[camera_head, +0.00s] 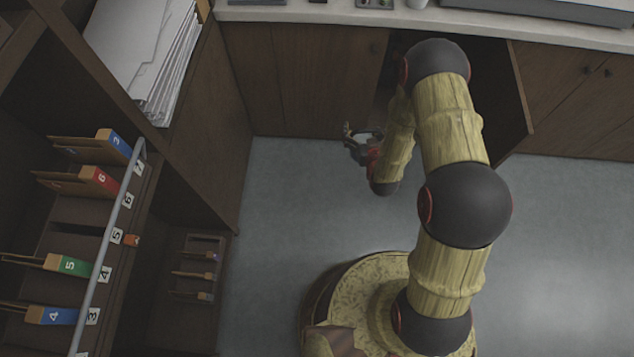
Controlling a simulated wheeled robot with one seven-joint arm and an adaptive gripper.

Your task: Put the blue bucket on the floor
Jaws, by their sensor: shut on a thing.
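My gripper (352,132) is small in view, low in front of the cabinets and just left of the open cupboard. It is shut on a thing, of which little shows. A small pale patch shows beside the fingers, and I cannot tell what it is. No blue bucket can be made out in this view. My arm covers part of the cupboard opening, and its inside is dark.
The grey floor (285,210) is clear between the shelf unit and my base. A cabinet door (518,95) stands open on the right of the dark opening. A countertop (300,12) runs along the back. The left shelf (140,190) holds numbered coloured blocks and papers (150,50).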

